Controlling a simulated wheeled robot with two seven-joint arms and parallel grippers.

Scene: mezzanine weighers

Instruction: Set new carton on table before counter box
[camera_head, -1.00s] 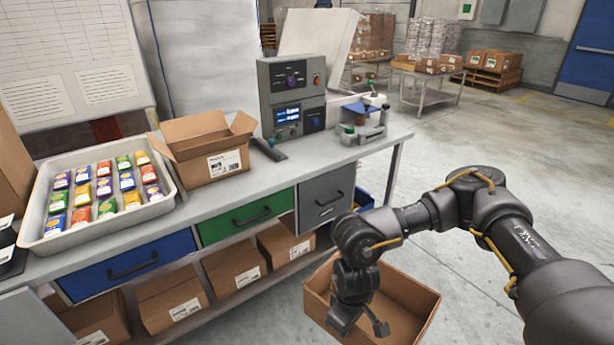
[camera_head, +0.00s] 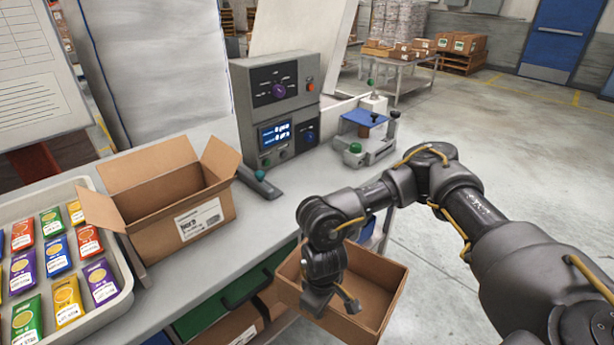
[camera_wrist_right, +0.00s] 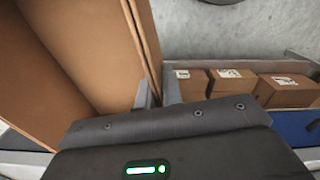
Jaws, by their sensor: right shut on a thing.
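An open, empty brown carton (camera_head: 374,275) hangs beside the table's front edge, below the top. My right gripper (camera_head: 333,299) is shut on its near wall. In the right wrist view the carton (camera_wrist_right: 70,50) fills the left side, with its wall between the fingers (camera_wrist_right: 157,92). The grey counter box (camera_head: 257,85) with dials and a lit display stands on the grey table (camera_head: 215,265). Another open brown carton (camera_head: 190,222) with flaps up and a white label stands on the table, left of the counter box. My left gripper is not in view.
A tray (camera_head: 105,318) of colourful packets lies at the left of the table. A dark handheld bar (camera_head: 258,184) lies before the counter box, and a small fixture (camera_head: 368,138) stands to its right. Boxes (camera_wrist_right: 287,90) sit on the shelf below. The floor at right is clear.

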